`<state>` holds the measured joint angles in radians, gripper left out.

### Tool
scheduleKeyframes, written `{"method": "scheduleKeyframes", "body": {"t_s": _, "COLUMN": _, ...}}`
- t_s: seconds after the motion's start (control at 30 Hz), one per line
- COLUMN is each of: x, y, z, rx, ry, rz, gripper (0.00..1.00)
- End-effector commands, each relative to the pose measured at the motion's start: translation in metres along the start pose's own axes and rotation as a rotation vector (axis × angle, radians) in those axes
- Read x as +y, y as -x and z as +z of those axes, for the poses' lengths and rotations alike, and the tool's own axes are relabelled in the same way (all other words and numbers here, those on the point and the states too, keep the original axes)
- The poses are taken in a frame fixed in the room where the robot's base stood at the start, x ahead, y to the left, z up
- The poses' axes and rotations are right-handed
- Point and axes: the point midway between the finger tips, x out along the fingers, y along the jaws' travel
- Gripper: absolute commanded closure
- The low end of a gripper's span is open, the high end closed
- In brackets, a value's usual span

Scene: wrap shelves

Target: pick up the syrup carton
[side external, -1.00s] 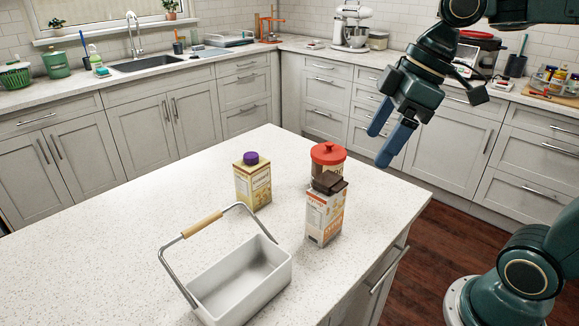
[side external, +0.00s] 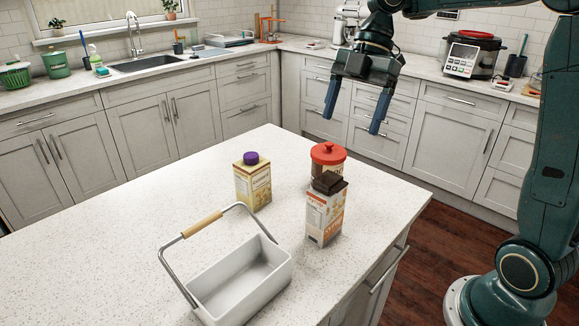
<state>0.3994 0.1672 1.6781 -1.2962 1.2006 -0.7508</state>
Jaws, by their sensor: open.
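Two cartons stand upright on the white speckled island counter, and I cannot read on either label which one is syrup. One is a white and orange carton (side external: 322,217) with a dark brown cap, near the right edge. The other is a yellow and cream carton (side external: 254,187) with a purple cap, further left. My gripper (side external: 353,121) is open and empty, pointing down. It is in the air above and behind the cartons in the picture, clear of both.
A jar with a red lid (side external: 328,158) stands right behind the white and orange carton, partly hidden by it. A white basket (side external: 278,272) with a wooden handle stands at the front, its handle raised. The counter's left part (side external: 110,245) is clear.

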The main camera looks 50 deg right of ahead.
Motion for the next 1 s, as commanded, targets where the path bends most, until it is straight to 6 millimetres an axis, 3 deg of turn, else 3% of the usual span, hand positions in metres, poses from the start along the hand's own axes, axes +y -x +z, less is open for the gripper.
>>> {"method": "scheduleKeyframes", "body": {"t_s": 0.37, "x": 0.0, "y": -0.01, "z": -0.002, "rx": 0.005, "ry": -0.004, "rz": 0.0, "gripper": 0.2}}
{"method": "scheduleKeyframes", "body": {"t_s": 1.0, "x": 0.0, "y": -0.06, "z": -0.001, "rx": 0.0, "ry": -0.004, "rz": -0.001, "gripper": 0.2}}
